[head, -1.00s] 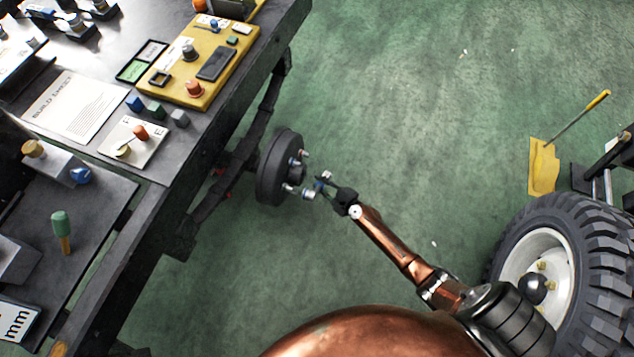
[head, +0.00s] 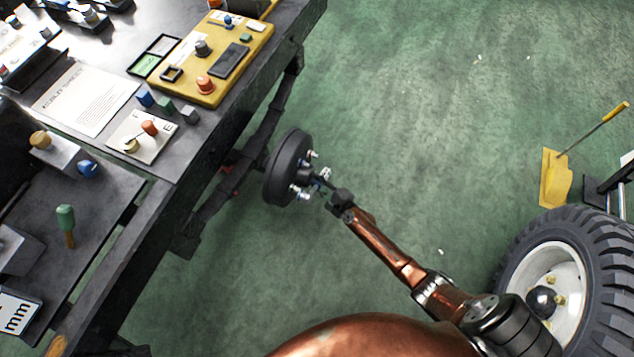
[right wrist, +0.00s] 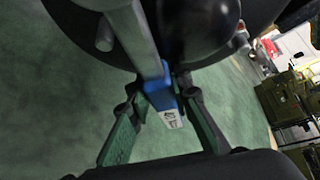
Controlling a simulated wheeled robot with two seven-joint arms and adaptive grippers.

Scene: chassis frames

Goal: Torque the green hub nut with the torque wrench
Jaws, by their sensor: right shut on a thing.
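The wheel hub (head: 283,170) is a dark round drum with pale studs on its face, below the bench edge. My right gripper (head: 329,188) is close to the studded face. In the right wrist view the gripper (right wrist: 160,94) is shut on a tool with a silver shaft, a blue collar (right wrist: 160,96) and a pale marked end, apparently the torque wrench (right wrist: 145,45). Its shaft runs up toward the dark hub, where a stud (right wrist: 104,36) shows. I cannot tell whether the wrench touches a nut. No green nut can be made out. My left gripper is out of view.
The workbench (head: 190,165) on the left carries a yellow control panel (head: 222,85), a paper sheet (head: 85,98) and a green-handled tool (head: 66,222). A large tyre (head: 600,255) and a yellow chock (head: 556,180) stand at right. The middle floor is clear.

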